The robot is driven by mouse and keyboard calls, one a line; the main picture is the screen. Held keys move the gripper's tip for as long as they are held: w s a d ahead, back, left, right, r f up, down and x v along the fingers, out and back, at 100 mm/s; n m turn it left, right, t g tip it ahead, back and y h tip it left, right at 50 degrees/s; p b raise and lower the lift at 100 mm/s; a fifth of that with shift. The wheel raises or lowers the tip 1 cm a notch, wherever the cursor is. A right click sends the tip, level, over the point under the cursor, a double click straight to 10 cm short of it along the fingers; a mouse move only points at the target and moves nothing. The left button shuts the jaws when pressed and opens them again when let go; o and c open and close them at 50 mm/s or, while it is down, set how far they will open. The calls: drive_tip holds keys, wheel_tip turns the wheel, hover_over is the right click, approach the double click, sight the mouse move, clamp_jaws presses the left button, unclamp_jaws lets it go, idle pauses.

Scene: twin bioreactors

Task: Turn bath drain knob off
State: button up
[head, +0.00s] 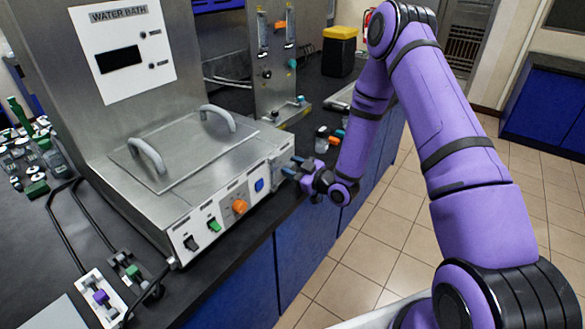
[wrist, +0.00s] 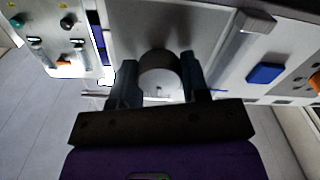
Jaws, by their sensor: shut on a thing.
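The water bath (head: 125,190) is a steel unit with a sloped front panel, at the left of the head view. The drain knob (wrist: 160,72), round and grey-white, shows in the wrist view near the panel. My gripper (head: 287,167) is at the right end of the bath's front in the head view, where it hides the knob. In the wrist view my gripper (wrist: 159,66) has one dark finger on each side of the knob and is shut on it. The knob's on or off position cannot be read.
The front panel carries a blue switch (head: 259,186), an orange knob (head: 239,206), a green switch (head: 213,225) and a black switch (head: 190,243). Small bottles (head: 322,138) stand on the counter behind my gripper. Tiled floor (head: 390,215) lies open to the right.

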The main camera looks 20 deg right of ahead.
drive_tip(key=n, duration=0.4)
drive_tip(key=shift+n, duration=0.3)
drive_tip(key=shift+s+n, duration=0.1)
drive_tip(key=shift+n, duration=1.5)
drive_tip(key=shift+f, duration=0.1)
drive_tip(key=o, duration=0.9)
drive_tip(key=v, duration=1)
drive_tip(key=shift+s+d, duration=0.2)
drive_tip(key=shift+s, duration=0.1)
